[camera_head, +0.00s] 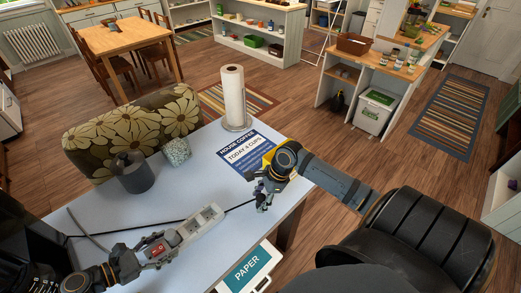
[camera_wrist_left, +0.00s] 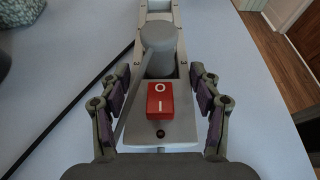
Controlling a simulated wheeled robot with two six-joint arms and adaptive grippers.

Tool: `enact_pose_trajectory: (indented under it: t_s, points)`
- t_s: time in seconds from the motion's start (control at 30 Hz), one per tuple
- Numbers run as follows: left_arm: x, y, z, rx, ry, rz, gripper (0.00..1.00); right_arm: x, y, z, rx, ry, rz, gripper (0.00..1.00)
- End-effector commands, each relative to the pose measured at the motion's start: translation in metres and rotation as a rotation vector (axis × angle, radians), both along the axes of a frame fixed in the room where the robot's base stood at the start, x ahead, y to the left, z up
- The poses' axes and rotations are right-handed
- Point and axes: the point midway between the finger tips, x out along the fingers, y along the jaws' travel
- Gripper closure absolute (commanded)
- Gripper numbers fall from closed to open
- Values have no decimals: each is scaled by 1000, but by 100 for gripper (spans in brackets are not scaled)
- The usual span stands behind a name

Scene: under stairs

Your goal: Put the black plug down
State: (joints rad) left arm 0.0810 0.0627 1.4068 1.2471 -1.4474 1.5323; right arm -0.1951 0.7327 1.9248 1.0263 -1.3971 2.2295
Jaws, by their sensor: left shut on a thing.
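A pale power strip (camera_head: 200,224) with a red switch lies on the light table. My left gripper (camera_head: 152,252) is at its switch end. A black cord (camera_head: 238,206) leads toward my right gripper (camera_head: 264,196), low over the table's right edge. Its fingers are small and dark there; I cannot tell whether they hold a plug.
A dark grey canister (camera_head: 134,174), a speckled block (camera_head: 177,151), a paper towel roll (camera_head: 233,95) and a coffee sign (camera_head: 248,150) stand or lie toward the table's far side. A paper bin (camera_head: 247,268) is below the near right edge.

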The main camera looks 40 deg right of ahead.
Motion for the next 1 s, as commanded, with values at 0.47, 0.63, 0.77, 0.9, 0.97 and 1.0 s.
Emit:
enact_pose_trajectory:
  t_s: [0.47, 0.63, 0.77, 0.9, 0.97, 1.0]
  points:
    - [0, 0, 1, -1, -1, 0, 99, -4, -10, 24, -10, -2, 5, 47]
    - [0, 0, 0, -1, -1, 0, 99, -8, -19, 46, -11, 1, 5, 47]
    - [0, 0, 0, -1, -1, 0, 99, -11, -25, 57, -10, -1, 4, 47]
    - [0, 0, 0, -1, -1, 0, 99, -12, -27, 65, -7, -2, 3, 47]
    - [0, 0, 0, -1, -1, 0, 99, -12, -27, 68, -5, 0, 2, 47]
    - [0, 0, 0, -1, -1, 0, 99, -12, -27, 69, -5, 0, 2, 47]
